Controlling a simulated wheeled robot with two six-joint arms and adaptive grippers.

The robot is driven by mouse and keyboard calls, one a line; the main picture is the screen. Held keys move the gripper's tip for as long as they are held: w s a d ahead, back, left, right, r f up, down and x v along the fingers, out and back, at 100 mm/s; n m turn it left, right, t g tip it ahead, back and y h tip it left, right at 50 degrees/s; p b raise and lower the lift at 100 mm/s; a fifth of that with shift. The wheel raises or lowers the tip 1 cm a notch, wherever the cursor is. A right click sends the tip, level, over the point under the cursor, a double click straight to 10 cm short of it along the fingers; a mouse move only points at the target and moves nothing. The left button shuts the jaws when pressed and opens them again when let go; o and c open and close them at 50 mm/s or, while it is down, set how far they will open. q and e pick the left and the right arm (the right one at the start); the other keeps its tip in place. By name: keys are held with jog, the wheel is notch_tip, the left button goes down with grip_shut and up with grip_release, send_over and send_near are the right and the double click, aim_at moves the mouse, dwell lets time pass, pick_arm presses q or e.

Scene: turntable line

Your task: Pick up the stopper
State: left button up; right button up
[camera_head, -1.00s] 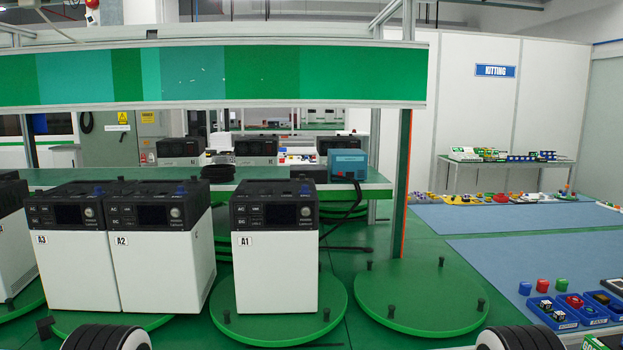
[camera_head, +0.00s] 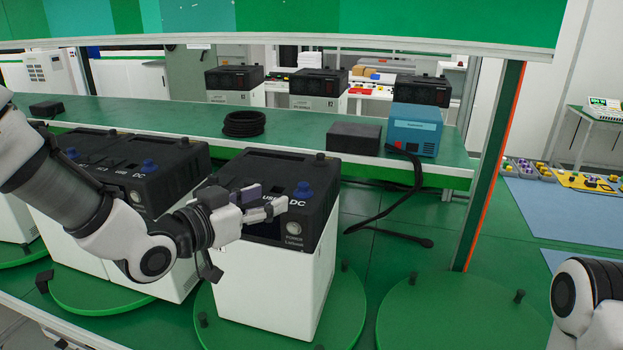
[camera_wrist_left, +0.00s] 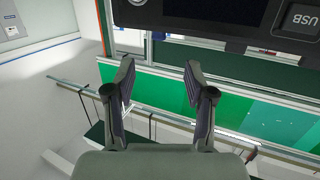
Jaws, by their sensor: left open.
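No blue stopper shows there. My right gripper is out of view.
The units stand on green turntables (camera_head: 445,318) with black pegs. A green bench (camera_head: 185,118) behind carries a cable coil (camera_head: 244,123), a black box (camera_head: 354,137) and a blue device (camera_head: 413,130). A post (camera_head: 490,165) rises at the right.

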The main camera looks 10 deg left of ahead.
aim_at(300, 188)
pick_arm(q)
jog(key=x, duration=0.4)
jog(key=f+x, duration=0.1)
jog(key=shift+w, duration=0.35)
jog(key=shift+w+d+f+p, duration=0.1)
jog(key=shift+w+d+p, duration=0.35)
jog(key=shift+w, duration=0.1)
jog(key=shift+d+r+p, duration=0.1)
jog(key=shift+r+p, duration=0.5)
jog(key=shift+p, duration=0.25)
jog(key=x, duration=0.2)
jog(key=f+x, duration=0.1)
jog(key=x, duration=0.1)
jog(key=shift+p, duration=0.3)
jog(key=shift+w, duration=0.1)
jog(key=shift+s+a+r, duration=0.2)
jog(key=shift+s+a, duration=0.1)
jog(key=shift+s, duration=0.2)
jog(key=c, duration=1)
jog(key=shift+o, duration=0.2)
jog(key=shift+w+d, duration=0.1)
jog(key=shift+w, duration=0.05)
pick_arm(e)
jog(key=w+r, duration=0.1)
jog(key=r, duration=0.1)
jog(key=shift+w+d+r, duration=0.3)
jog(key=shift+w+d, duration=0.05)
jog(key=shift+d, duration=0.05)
